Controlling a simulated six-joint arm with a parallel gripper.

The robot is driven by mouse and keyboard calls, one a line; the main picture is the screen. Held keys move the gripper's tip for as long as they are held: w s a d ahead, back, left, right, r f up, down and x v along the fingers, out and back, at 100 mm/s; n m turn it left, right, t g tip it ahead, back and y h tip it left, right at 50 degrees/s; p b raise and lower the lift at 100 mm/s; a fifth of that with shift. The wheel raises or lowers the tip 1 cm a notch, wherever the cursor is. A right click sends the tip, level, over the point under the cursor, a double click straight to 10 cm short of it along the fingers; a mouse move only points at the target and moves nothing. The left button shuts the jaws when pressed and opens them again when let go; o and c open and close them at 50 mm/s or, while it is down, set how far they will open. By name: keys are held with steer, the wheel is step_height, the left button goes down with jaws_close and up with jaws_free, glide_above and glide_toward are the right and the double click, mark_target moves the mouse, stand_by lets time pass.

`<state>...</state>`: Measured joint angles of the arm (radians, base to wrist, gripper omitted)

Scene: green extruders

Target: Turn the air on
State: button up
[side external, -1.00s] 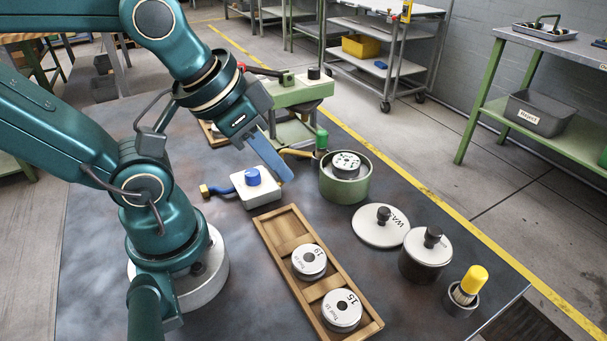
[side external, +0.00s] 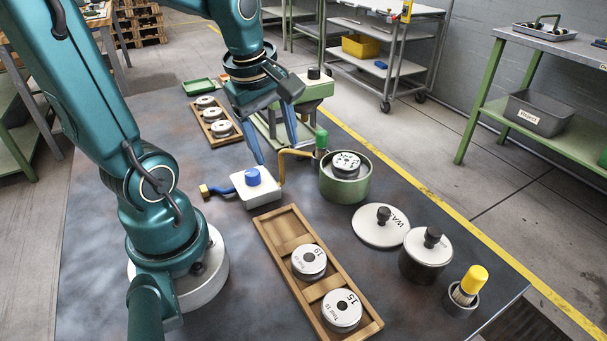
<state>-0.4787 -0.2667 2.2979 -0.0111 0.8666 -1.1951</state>
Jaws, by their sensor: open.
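A white box (side external: 264,193) with a round blue knob (side external: 252,176) on top sits on the dark table, left of centre. A blue hose (side external: 218,191) with a brass end comes out of its left side. A brass pipe (side external: 295,153) runs behind the box towards a green-capped fitting (side external: 321,140). My gripper (side external: 278,155) is open and empty, its two blue fingers pointing down. The fingertips appear just above and behind the blue knob in the picture; the exact gap cannot be told. The gripper partly hides the green extruder (side external: 313,90).
A green cup (side external: 345,187) with a die inside stands right of the box. A lid (side external: 381,228), a dark pot (side external: 425,262) and a yellow-handled brush (side external: 468,287) are at the right. Wooden trays with dies lie in front (side external: 268,237) and behind (side external: 226,139).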

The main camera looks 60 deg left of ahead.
mark_target(252, 172)
steer(key=s+a+f+n, duration=0.1)
steer(key=a+n, duration=0.1)
steer(key=a+f+n+g, duration=0.1)
steer(key=a, duration=0.1)
steer(key=s+a+f+n+g+h, duration=0.1)
steer(key=a+f+n, duration=0.1)
steer(key=shift+s+a+f+n, duration=0.1)
steer(key=shift+s+a+n, duration=0.1)
steer(key=shift+s+n, duration=0.15)
steer(key=shift+w+f, duration=0.1)
steer(key=shift+f, duration=2.35)
jaws_close()
